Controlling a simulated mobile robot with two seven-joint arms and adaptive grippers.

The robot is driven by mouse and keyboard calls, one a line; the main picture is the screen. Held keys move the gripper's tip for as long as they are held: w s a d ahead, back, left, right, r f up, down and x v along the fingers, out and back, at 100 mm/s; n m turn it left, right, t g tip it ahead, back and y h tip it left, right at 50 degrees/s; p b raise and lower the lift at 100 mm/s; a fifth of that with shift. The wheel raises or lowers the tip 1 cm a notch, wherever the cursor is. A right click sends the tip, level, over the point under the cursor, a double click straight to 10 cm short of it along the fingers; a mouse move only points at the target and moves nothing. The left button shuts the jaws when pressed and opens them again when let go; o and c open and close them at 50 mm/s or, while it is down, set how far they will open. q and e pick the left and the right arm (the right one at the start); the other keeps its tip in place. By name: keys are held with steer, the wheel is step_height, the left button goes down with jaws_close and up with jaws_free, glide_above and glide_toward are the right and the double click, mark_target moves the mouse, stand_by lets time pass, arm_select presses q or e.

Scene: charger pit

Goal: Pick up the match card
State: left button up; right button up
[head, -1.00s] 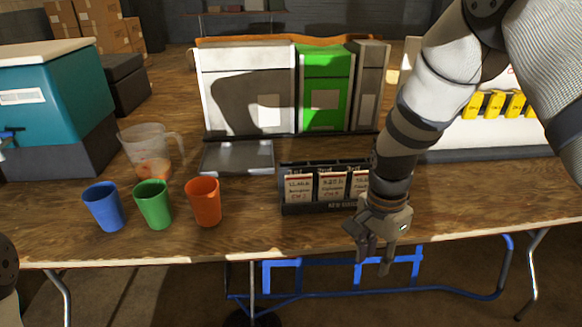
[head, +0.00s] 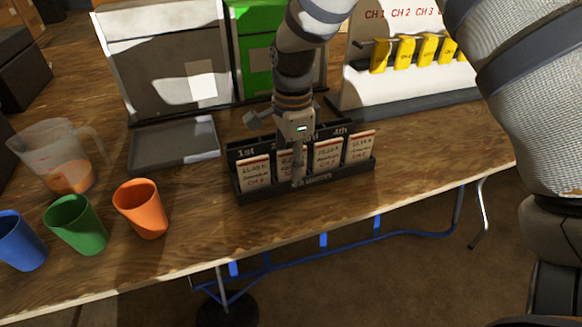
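A dark card rack (head: 345,187) stands on the table. Its slots are labelled from "1st" to "4th", and each holds a white card with a red top edge. The first card (head: 254,174), third card (head: 327,155) and fourth card (head: 360,147) show clearly. The second card (head: 285,164) is partly hidden by my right gripper (head: 277,150). The small print is too blurred to tell which is the match card. My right gripper is over the rack with its fingers spread, one hanging in front of the second card, and it holds nothing visible. My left gripper is out of view.
Blue (head: 20,241), green (head: 76,225) and orange (head: 141,209) cups and a measuring jug (head: 58,160) stand at the left. A grey tray (head: 173,145) lies left of the rack. A white panel (head: 420,85) with yellow handles stands at back right. The table's front right is clear.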

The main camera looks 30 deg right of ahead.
steer(key=shift+f, duration=0.3)
jaws_close()
steer(key=shift+w+r, duration=0.1)
